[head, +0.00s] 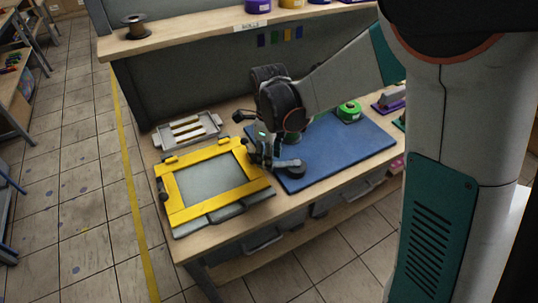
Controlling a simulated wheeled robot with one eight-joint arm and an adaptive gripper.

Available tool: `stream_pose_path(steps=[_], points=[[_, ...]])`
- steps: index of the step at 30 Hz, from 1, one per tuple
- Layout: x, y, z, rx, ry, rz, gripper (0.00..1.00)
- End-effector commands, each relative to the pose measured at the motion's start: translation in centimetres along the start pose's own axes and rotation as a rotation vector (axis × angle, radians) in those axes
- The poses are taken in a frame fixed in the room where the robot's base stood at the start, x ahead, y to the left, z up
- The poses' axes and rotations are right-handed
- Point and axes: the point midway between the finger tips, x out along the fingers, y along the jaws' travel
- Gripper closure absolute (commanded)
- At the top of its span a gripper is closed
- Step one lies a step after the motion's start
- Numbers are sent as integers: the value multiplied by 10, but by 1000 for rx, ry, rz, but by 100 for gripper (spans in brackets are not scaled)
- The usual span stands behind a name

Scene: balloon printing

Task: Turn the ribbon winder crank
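I cannot pick out a ribbon winder crank for certain. My gripper (268,160) hangs low over the workbench, between the yellow-framed screen (187,215) and the blue mat (345,152). A dark rounded part (290,168) sits at its lower end, over the mat's left edge; I cannot tell whether it belongs to my gripper or to a winder. My wrist and forearm hide what lies behind. The fingers are too dark and small to show whether they are open or touching anything. A green spool (348,111) stands on the mat's far side.
A grey tray with light bars (187,130) lies behind the yellow frame. A purple-based block (388,102) is at the right. The mat's front right is clear.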

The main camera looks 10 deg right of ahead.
Motion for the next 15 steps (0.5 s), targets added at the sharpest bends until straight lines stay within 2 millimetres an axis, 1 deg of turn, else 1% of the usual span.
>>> stream_pose_path(steps=[8,11,14,15], points=[[-2,0,0,0,1,1,60],[-9,0,0,0,1,1,60],[-24,1,0,0,1,1,60],[-32,1,-1,0,1,1,60]])
